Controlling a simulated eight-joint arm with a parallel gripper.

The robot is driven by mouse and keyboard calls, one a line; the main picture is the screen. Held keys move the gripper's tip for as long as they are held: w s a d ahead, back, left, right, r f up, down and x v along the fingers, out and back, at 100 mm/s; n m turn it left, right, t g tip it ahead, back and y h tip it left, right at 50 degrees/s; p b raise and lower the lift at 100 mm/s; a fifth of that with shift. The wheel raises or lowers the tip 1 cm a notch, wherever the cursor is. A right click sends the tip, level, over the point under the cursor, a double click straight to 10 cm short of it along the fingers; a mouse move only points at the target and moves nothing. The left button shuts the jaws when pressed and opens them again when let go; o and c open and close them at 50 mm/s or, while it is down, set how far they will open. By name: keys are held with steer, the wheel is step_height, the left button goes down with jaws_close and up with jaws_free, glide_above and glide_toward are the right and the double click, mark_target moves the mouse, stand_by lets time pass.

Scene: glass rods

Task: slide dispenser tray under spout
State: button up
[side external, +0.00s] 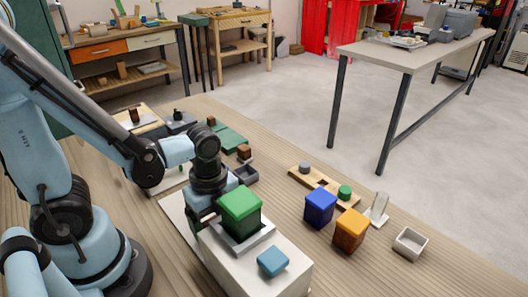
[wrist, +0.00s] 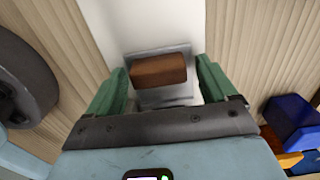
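In the wrist view my gripper (wrist: 161,66) is open, its green fingers on either side of a brown block (wrist: 158,70). Gaps show between the block and both fingers. The block sits on a grey metal piece (wrist: 156,50), apparently the dispenser tray with its handle, on a white base (wrist: 140,22). In the side view my gripper (side external: 205,213) points down behind a white box (side external: 245,268). The box carries a green block (side external: 239,203) in a grey frame and a light blue block (side external: 272,262). The tray is hidden there, and I cannot make out the spout.
A blue block (side external: 320,205) and an orange block (side external: 351,230) stand right of the white box. A wooden strip (side external: 325,182) with pegs, a stand (side external: 377,209) and an open grey box (side external: 410,242) lie nearby. The table's front right is clear.

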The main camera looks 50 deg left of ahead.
steer(key=shift+a, duration=0.1)
step_height(320, 180, up, 12)
stand_by(1.1)
steer(key=w+a+n+t, duration=0.3)
steer(key=w+n+t, duration=0.3)
steer(key=n, duration=1.2)
steer(key=shift+w+r+t, duration=0.2)
steer(key=shift+r+t, duration=0.1)
steer(key=shift+t, duration=0.3)
steer(key=shift+c, duration=0.4)
